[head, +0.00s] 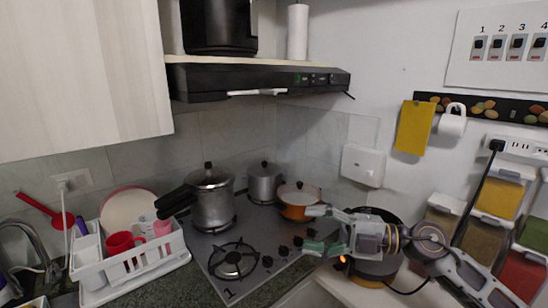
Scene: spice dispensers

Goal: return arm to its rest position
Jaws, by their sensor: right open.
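My right arm comes in from the lower right. My right gripper (313,229) is open and empty, its two greenish-padded fingers spread apart and pointing left. It hangs in front of the right edge of the stove, close to the orange pot in the picture; I cannot tell whether it touches anything. My left gripper is not in view. The spice dispensers (501,197) are on the wall at the right, filled with yellow, brown, green and red contents. My arm passes in front of the lower ones.
A pressure cooker (211,200), a steel pot (263,182) and the orange pot (298,196) stand on the stove (216,256). A dark round appliance (377,268) is behind my gripper. A white dish rack (92,272) is at left. The range hood (225,82) overhangs the stove.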

